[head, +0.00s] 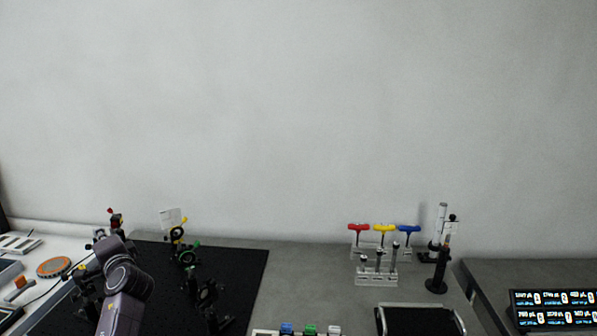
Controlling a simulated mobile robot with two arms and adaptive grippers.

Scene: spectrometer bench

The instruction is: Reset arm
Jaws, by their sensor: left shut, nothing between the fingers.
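My left arm rises from the bottom left in the head view. My left gripper (101,238) is at its far end, small and dark, over the left part of the black optical breadboard (245,275). It is shut with nothing held, and its fingers are hard to make out against the dark mounts. My right gripper is not in view.
Optical mounts with coloured knobs (184,256) stand on the breadboard close to my left arm. Right of it are a rack of red, yellow and blue T-handle drivers (384,229), a black post stand (437,275), a black tray (420,321) and a display (555,310).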

